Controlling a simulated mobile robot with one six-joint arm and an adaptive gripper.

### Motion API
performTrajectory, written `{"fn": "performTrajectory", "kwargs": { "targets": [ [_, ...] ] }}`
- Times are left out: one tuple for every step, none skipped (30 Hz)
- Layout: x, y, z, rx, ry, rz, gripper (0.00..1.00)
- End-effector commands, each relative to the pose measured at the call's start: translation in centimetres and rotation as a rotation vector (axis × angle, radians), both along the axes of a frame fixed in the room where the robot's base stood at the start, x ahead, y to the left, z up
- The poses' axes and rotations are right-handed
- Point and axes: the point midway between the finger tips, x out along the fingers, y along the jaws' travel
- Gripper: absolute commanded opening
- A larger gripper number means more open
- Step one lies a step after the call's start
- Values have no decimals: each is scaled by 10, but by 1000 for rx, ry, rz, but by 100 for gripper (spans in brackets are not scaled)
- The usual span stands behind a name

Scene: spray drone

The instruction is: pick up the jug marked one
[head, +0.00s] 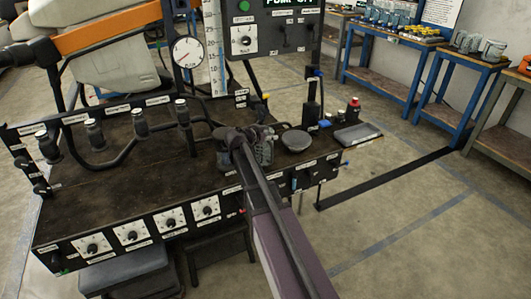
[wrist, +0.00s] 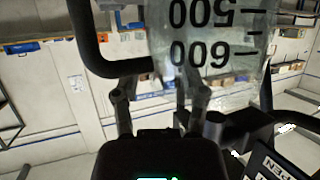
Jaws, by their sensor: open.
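My gripper (head: 250,145) is over the right part of the dark bench top in the head view, seen from behind along my arm. In the wrist view my gripper (wrist: 158,85) has its two fingers apart with nothing clearly held between them.
The bench (head: 110,190) carries black valves, hoses and front dials. A control panel (head: 270,30), a gauge (head: 187,52) and a scale column (head: 213,50) rise behind. A black hose (wrist: 95,55) curves beside the left finger. Floor at the right is mostly clear.

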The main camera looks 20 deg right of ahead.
Motion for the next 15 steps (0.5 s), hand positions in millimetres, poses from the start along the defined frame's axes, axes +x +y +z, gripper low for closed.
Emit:
{"fn": "performTrajectory", "kwargs": {
  "targets": [
    [2, -4, -3, 0, 0, 0, 56],
    [3, -5, -3, 0, 0, 0, 56],
    [3, -6, -3, 0, 0, 1, 56],
    [3, -6, -4, 0, 0, 1, 56],
    [3, -7, -3, 0, 0, 1, 56],
    [3, -7, -3, 0, -1, 2, 56],
    [3, -7, -3, 0, -1, 2, 56],
    [3, -7, -3, 0, -1, 2, 56],
    [3, -7, -3, 0, -1, 2, 56],
    [3, -7, -3, 0, -1, 2, 56],
    [3, -7, -3, 0, -1, 2, 56],
    [3, -7, -3, 0, -1, 2, 56],
    [3, -6, -3, 0, 0, 1, 56],
    [3, -6, -3, 0, 0, 1, 56],
    [3, -6, -3, 0, 0, 1, 56]
  ]
}}
